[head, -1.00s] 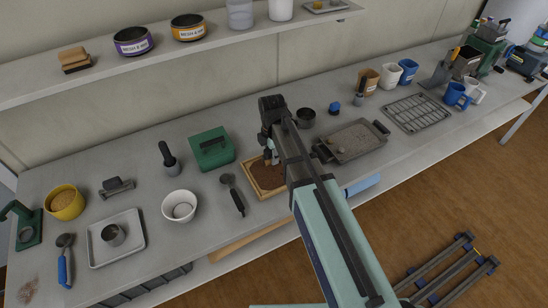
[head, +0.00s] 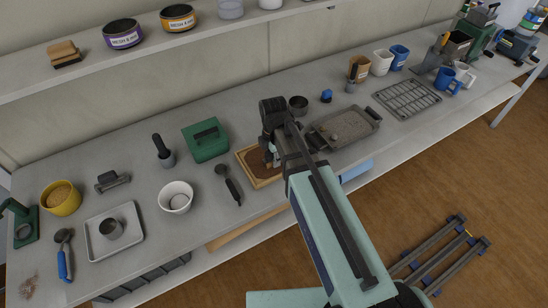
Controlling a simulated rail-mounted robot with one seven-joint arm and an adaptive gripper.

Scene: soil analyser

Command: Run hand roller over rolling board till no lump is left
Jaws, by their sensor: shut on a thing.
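The rolling board (head: 245,155) is a shallow light-wood tray with brown soil (head: 257,166) in it, near the middle of the bench. My gripper (head: 270,160) points down over the right part of the board. It is shut on the hand roller, which is mostly hidden by my gripper and arm. I cannot tell whether the roller touches the soil. The visible soil looks dark and fairly even, but lumps are too small to make out, and my arm covers the board's right side.
A black-handled scoop (head: 229,184) and a white bowl (head: 175,197) lie left of the board. A green box (head: 205,140) stands behind it. A grey tray (head: 343,127) and a wire rack (head: 407,98) are to the right. A shelf (head: 215,35) runs above the bench.

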